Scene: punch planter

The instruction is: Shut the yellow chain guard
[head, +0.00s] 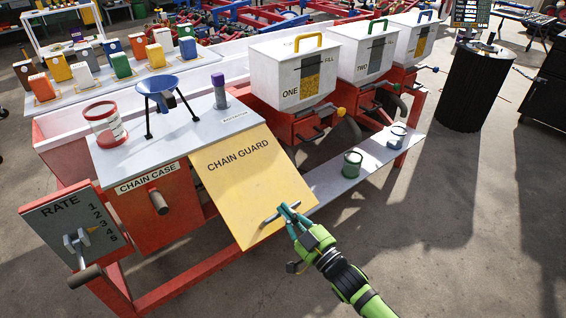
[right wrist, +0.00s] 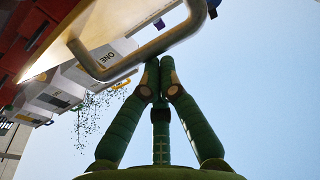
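The yellow chain guard (head: 236,178) is a flat panel in the middle of the head view. It slopes outward and down from the machine's top edge, so it stands open, with its lettering facing up. A grey bar handle (head: 270,218) is near its lower edge; the handle also shows large in the right wrist view (right wrist: 125,62). My right gripper (head: 289,211) is at this handle, its green fingers drawn together around the bar; the bar hides the fingertips in the right wrist view (right wrist: 159,62). My left gripper is not in view.
The chain case (head: 150,205) and a RATE panel (head: 75,225) with a lever stand left of the guard. White hoppers (head: 292,75) and a grey shelf with cans (head: 352,163) are to the right. The floor in front is clear.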

